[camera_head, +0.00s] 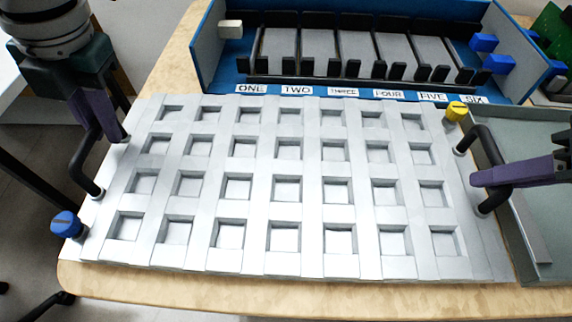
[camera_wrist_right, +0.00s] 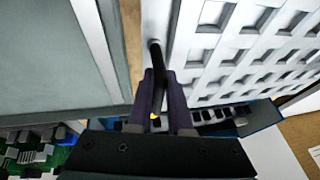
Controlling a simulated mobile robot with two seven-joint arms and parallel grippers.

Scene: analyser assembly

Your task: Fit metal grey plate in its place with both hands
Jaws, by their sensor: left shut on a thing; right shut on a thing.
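The metal grey plate (camera_head: 261,206), a light grid with rows of square pockets, lies flat over the wooden table in the head view. It also shows in the right wrist view (camera_wrist_right: 197,55). It has a black handle at each short side. My left gripper (camera_head: 112,140) is shut on the left handle (camera_head: 82,160). My right gripper (camera_head: 490,179) is shut on the right handle (camera_head: 489,147), which also runs between the fingers in the right wrist view (camera_wrist_right: 156,60). A blue knob (camera_head: 65,224) is at the plate's left corner and a yellow knob (camera_head: 456,111) at its far right corner.
A blue rack (camera_head: 215,75) with grey slots and labels ONE to SIX stands right behind the plate. A grey tray (camera_head: 538,190) lies to the right, close to the right handle. Green circuit boards (camera_head: 553,30) are at the far right. A strip of wooden table (camera_head: 200,285) is bare in front.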

